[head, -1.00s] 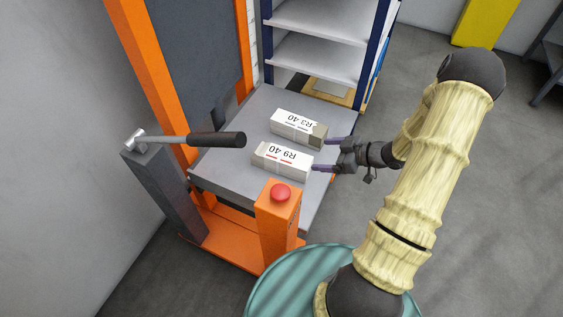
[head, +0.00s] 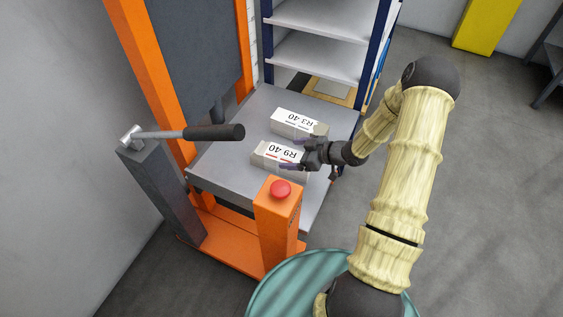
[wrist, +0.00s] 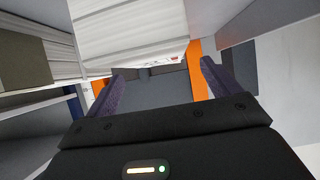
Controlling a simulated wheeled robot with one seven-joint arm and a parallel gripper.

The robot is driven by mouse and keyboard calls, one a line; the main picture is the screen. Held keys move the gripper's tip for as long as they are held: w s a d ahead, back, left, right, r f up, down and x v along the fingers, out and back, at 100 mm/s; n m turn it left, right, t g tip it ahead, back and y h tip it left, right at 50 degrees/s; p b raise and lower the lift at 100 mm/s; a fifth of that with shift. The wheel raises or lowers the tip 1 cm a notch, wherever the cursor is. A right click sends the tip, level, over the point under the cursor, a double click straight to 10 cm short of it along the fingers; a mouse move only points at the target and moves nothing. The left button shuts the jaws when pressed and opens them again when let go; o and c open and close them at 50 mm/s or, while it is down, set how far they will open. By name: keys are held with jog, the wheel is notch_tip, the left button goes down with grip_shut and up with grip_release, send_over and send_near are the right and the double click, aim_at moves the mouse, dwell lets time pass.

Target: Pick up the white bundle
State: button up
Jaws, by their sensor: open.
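Two paper-wrapped bundles lie side by side on the grey platform (head: 228,157). The nearer one, marked R9 40 (head: 272,155), is the white bundle; its pale layered end shows at the top of the wrist view (wrist: 125,30). The farther one, marked R3 40 (head: 292,121), has a greyer end, and a grey-brown end shows at left in the wrist view (wrist: 22,58). My gripper (head: 295,155) is open at the right end of the R9 40 bundle, one finger in front of its near side. The other finger is near the gap between the bundles. Contact cannot be told.
An orange post with a red button (head: 280,190) stands in front of the platform. A grey post with a dark-handled lever (head: 214,132) is at left. A shelf rack (head: 312,58) stands behind. Grey floor is open at right.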

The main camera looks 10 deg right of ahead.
aim_at(282, 153)
jog(key=shift+a, duration=0.1)
jog(key=b+x, duration=0.2)
jog(key=x, duration=0.3)
jog(key=shift+w+f, duration=0.1)
jog(key=shift+f, duration=0.15)
dwell(0.5)
jog(key=c, duration=1.8)
jog(key=shift+r, duration=0.1)
jog(key=shift+c, duration=0.5)
jog(key=shift+r+p, duration=1.75)
jog(key=shift+r, duration=3.3)
